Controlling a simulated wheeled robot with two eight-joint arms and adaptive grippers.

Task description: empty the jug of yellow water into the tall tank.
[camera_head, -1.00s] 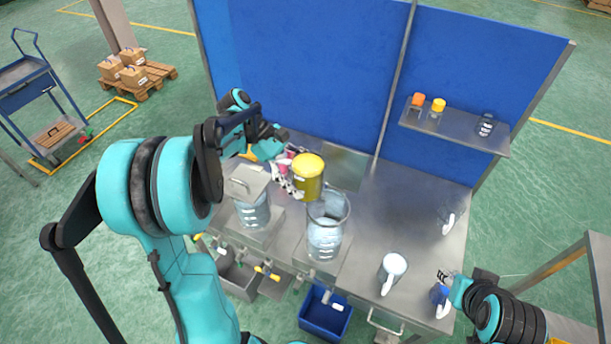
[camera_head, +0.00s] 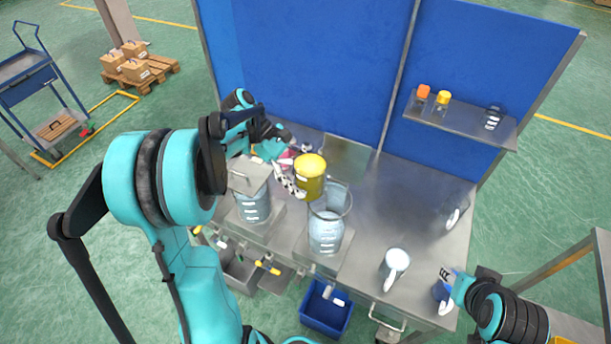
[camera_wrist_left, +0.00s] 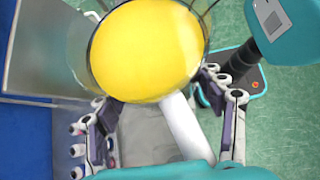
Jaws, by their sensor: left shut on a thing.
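The jug of yellow water (camera_head: 310,182) is held upright in the air, just behind and left of the open rim of a tall clear tank (camera_head: 326,232). My left gripper (camera_head: 290,180) is shut on the jug's handle. In the left wrist view, the yellow water (camera_wrist_left: 147,48) fills the round mouth of the jug, and the pale handle (camera_wrist_left: 184,128) lies between the fingers (camera_wrist_left: 165,112). The tank holds clear-looking liquid and has no lid.
A second tank (camera_head: 253,206) with a flat grey lid (camera_head: 248,174) stands left of the open one. A shelf (camera_head: 462,122) holds small containers. A blue bin (camera_head: 326,312) sits below.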

